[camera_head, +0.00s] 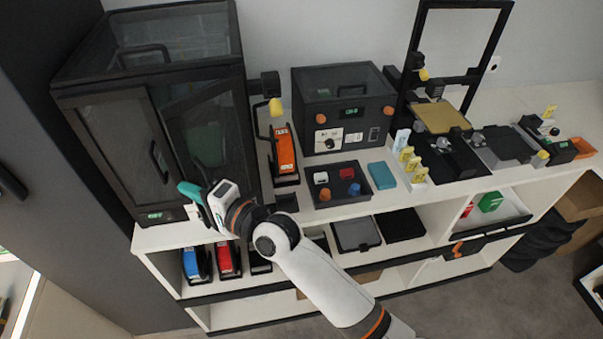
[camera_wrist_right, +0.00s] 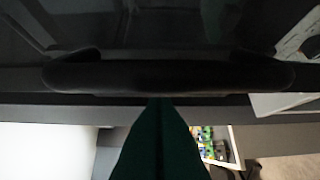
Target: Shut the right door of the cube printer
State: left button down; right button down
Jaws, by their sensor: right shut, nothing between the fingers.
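The cube printer (camera_head: 180,30) is a tall black cabinet with dark glass doors, at the left of the head view. Its left door (camera_head: 120,135) looks closed. Its right door (camera_head: 215,125) stands ajar, hinged at the right, its free edge out from the frame. My right gripper (camera_head: 183,187) is in front of the door's lower part, its green fingers shut and empty. In the right wrist view, the fingertips (camera_wrist_right: 160,101) are at a dark bar handle (camera_wrist_right: 165,76); I cannot tell whether they touch it. My left gripper is not in view.
An orange-faced device (camera_head: 285,150), a black tray of small parts (camera_head: 337,198) and a smaller black box (camera_head: 343,90) stand right of the printer. Blue and red devices sit on the shelf below. My right arm crosses the counter's front edge.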

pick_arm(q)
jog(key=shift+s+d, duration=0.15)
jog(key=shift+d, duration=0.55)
pick_arm(e)
jog(key=shift+d+r, duration=0.1)
jog(key=shift+d, duration=0.2)
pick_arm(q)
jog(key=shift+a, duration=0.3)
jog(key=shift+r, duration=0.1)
